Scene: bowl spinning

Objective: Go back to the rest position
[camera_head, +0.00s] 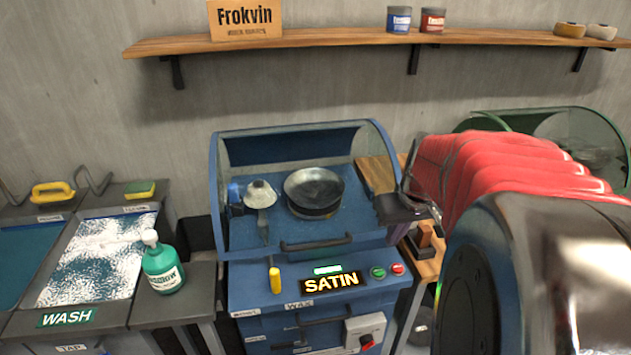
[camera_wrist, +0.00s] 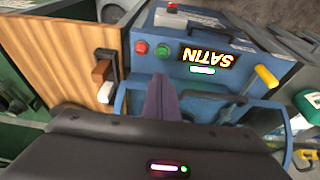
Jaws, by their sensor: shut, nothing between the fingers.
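My arm reaches in from the right in the head view, with a red ribbed sleeve and a dark rounded link. My gripper (camera_head: 402,212) is at the right side of the blue spinning machine (camera_head: 320,290), partly hidden by my arm. In the wrist view its purple-grey fingers (camera_wrist: 160,92) are together and empty, pointing towards the machine's front panel. A dark metal bowl (camera_head: 315,190) sits inside the machine under the clear hood (camera_head: 365,150). The lit display (camera_head: 331,283) reads SATIN, with a green button (camera_head: 378,273) and a red button (camera_head: 398,269) to its right.
A wooden bench (camera_wrist: 90,60) with small blocks adjoins the machine. A yellow lever (camera_head: 275,280) stands on the front panel. A wash basin (camera_head: 100,255) and a green soap bottle (camera_head: 162,265) are at the left. A wooden shelf (camera_head: 330,40) runs along the wall above.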

